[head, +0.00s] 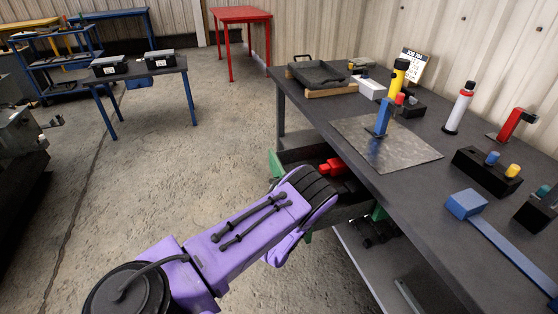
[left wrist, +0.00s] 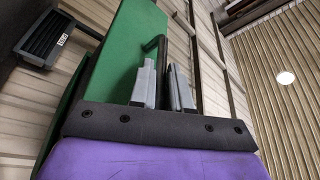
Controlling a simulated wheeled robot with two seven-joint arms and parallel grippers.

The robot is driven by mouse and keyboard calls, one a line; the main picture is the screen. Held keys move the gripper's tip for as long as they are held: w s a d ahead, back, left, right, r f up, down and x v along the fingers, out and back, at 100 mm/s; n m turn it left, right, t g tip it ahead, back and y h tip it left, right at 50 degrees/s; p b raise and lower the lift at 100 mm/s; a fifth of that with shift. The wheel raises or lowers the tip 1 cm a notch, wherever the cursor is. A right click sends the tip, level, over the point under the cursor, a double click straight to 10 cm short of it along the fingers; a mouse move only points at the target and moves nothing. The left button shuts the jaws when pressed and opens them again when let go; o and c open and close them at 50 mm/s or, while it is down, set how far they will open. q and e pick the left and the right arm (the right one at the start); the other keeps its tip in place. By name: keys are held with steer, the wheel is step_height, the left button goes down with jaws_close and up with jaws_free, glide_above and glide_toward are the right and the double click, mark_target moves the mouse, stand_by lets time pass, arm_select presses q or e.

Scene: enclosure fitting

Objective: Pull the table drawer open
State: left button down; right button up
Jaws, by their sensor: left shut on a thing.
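The table drawer (head: 303,155) stands out from under the dark workbench, with its interior open to view. Its green front (head: 276,164) is partly covered by my purple left arm in the head view. In the left wrist view the green drawer front (left wrist: 122,65) carries a dark bar handle (left wrist: 154,43). My left gripper (left wrist: 166,75) is shut on this handle, with one grey finger on each side of it. The fingers are hidden behind my arm in the head view. My right gripper is in neither view.
A red object (head: 333,167) lies in the drawer. The workbench (head: 415,205) holds a metal plate (head: 405,150), a black tray (head: 322,74), a blue-headed tool (head: 466,204) and several bottles and blocks. Open concrete floor (head: 190,165) lies left of the drawer.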

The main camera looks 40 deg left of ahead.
arm_select(q)
steer(key=c, duration=1.4)
jaws_free()
steer(key=shift+c, duration=0.2)
steer(key=shift+d, duration=0.1)
steer(key=shift+s+d+f, duration=0.2)
steer(key=shift+s+d, duration=0.05)
steer(key=shift+s, duration=0.05)
steer(key=b+v, duration=0.1)
steer(key=v, duration=0.8)
steer(key=shift+s+d+b, duration=0.2)
steer(key=shift+s+b, duration=0.1)
steer(key=shift+b, duration=0.1)
